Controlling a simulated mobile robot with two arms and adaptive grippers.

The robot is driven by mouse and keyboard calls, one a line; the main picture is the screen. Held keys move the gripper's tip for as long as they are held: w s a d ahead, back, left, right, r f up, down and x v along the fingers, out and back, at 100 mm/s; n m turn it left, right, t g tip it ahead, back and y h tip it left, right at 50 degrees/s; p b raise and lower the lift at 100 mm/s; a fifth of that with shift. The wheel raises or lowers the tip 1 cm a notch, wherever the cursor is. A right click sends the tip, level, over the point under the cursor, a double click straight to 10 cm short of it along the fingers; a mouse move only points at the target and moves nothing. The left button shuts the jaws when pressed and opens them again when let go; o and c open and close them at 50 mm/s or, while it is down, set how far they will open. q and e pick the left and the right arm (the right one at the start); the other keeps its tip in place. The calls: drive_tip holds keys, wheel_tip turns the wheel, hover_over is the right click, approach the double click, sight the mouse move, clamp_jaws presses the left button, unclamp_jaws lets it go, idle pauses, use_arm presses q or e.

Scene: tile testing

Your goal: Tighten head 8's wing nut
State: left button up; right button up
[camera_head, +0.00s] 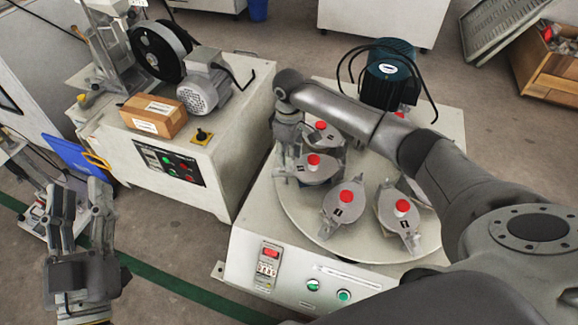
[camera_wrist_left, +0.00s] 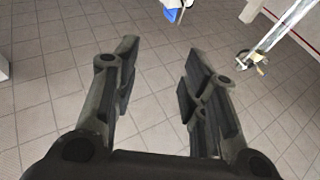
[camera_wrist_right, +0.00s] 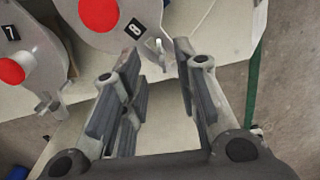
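Head 8 is a grey metal head with a red cap (camera_wrist_right: 98,14) and a black "8" label (camera_wrist_right: 135,28) in the right wrist view. Its small silver wing nut (camera_wrist_right: 160,50) sticks out from its edge. My right gripper (camera_wrist_right: 155,62) is open, with the wing nut between and slightly beyond its fingertips; I cannot tell if they touch it. In the head view, my right gripper (camera_head: 286,168) is at the left edge of the turntable, beside a red-capped head (camera_head: 318,174) and partly hidden by my arm. My left gripper (camera_head: 80,205) is open and empty, away from the machine; it also shows in the left wrist view (camera_wrist_left: 158,65).
Several similar heads stand on the round turntable (camera_head: 310,232), including head 7 (camera_wrist_right: 30,45) beside head 8. A dark green motor (camera_head: 388,80) stands behind. To the left, a second bench (camera_head: 230,150) carries a cardboard box (camera_head: 153,116) and a grey motor (camera_head: 203,90).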

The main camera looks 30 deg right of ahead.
wheel_tip(320, 180, down, 4)
drive_tip(key=shift+f+b, duration=0.1)
drive_tip(key=shift+b, duration=0.7)
use_arm(q)
drive_tip(key=s+r+t+h, duration=0.2)
drive_tip(key=s+r+t, duration=0.3)
drive_tip(key=r, duration=0.2)
drive_tip(key=shift+s+a+t, duration=0.15)
drive_tip(key=shift+a+t, duration=0.05)
drive_tip(key=shift+t, duration=0.1)
use_arm(e)
drive_tip(key=shift+f, duration=0.35)
use_arm(q)
drive_tip(key=shift+r, duration=0.1)
use_arm(e)
clamp_jaws()
